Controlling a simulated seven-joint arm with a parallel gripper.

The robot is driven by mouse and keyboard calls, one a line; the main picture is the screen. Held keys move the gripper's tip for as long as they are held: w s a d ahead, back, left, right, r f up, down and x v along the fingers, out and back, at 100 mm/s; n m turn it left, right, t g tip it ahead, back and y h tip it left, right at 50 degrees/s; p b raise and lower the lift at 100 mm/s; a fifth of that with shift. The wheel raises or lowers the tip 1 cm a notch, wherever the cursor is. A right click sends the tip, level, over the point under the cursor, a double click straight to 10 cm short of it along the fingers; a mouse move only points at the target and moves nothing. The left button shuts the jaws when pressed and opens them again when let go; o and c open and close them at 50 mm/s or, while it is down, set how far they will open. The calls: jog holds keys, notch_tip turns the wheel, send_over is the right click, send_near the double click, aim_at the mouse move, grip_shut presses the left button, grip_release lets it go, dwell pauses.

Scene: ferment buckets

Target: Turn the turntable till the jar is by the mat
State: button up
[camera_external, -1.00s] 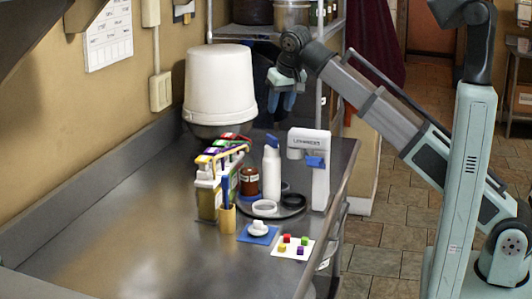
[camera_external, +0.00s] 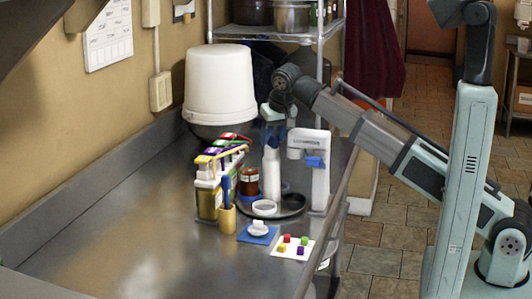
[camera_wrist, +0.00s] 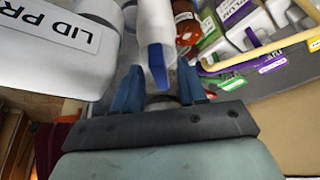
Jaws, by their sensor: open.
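The dark round turntable (camera_external: 292,210) sits on the steel counter. On it stand a brown jar (camera_external: 249,181) with a pale label at its left, a white bottle (camera_external: 271,175), and a white ring (camera_external: 264,208) at the front. The blue mat (camera_external: 258,236) lies in front of the turntable with a small white knobbed piece on it. My gripper (camera_external: 275,138) is open over the bottle's top. In the wrist view, the bottle's blue spout (camera_wrist: 157,62) shows between my blue fingers, and the jar (camera_wrist: 186,22) is beyond it. Contact with the bottle is unclear.
A white dispenser (camera_external: 320,175) stands close at the turntable's right. Boxes with coloured tops (camera_external: 209,190) and a wooden cup (camera_external: 226,219) stand left. A card with coloured cubes (camera_external: 292,246) lies in front. A large white bucket (camera_external: 217,85) is behind; the left foreground counter is clear.

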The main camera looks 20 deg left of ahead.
grip_shut()
dwell(0.4)
